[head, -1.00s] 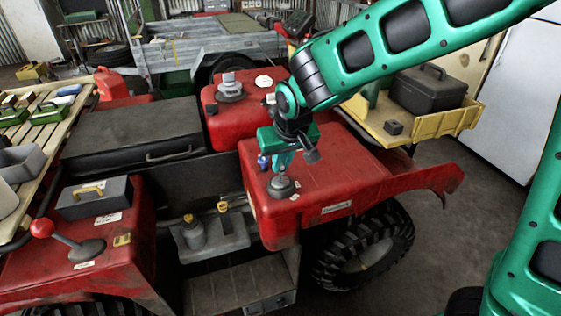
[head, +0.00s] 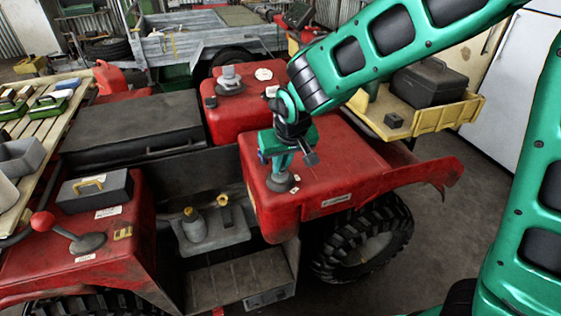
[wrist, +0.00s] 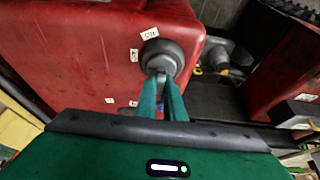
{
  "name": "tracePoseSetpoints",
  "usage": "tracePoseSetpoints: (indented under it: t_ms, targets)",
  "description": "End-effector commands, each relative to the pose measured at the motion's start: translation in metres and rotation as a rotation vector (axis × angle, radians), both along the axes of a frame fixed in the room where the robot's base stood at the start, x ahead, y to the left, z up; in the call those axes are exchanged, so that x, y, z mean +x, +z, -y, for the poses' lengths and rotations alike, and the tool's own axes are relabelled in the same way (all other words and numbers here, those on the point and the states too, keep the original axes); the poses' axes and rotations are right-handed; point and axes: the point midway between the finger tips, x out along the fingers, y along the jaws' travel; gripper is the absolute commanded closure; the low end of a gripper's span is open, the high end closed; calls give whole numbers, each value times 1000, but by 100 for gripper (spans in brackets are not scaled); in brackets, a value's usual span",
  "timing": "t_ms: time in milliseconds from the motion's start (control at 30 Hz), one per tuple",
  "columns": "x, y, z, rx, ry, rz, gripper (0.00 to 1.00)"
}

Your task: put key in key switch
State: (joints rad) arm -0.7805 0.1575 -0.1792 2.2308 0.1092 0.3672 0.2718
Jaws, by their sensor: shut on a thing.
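My gripper (head: 282,170) points down over the round grey fitting (head: 279,183) on the red bodywork, which looks like the key switch. The wrist view shows this fitting (wrist: 170,56) as a dark disc with small labels around it. The two green fingers are close together, with their tips (wrist: 161,80) at the fitting. A small grey piece (wrist: 161,74) shows between the tips; it looks like the key, mostly hidden. I cannot tell whether the key is inside the switch or only touching it.
A red-knobbed lever (head: 70,235) and a grey box (head: 95,188) stand on the near left bodywork. Another grey fitting (head: 229,80) is on the far red bodywork. A yellow tray (head: 450,110) holds a black case (head: 434,82).

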Motion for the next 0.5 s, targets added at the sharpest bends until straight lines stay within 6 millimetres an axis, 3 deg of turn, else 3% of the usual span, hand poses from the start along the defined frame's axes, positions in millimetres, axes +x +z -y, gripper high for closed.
tracePoseSetpoints:
  t_ms: [67, 100, 167, 500]
  targets:
    - [0, -2, 0, 0, 0, -1, 100]
    - [0, -2, 0, 0, 0, 0, 82]
    - [0, -2, 0, 0, 0, 0, 70]
    - [-1, 1, 0, 1, 0, 1, 70]
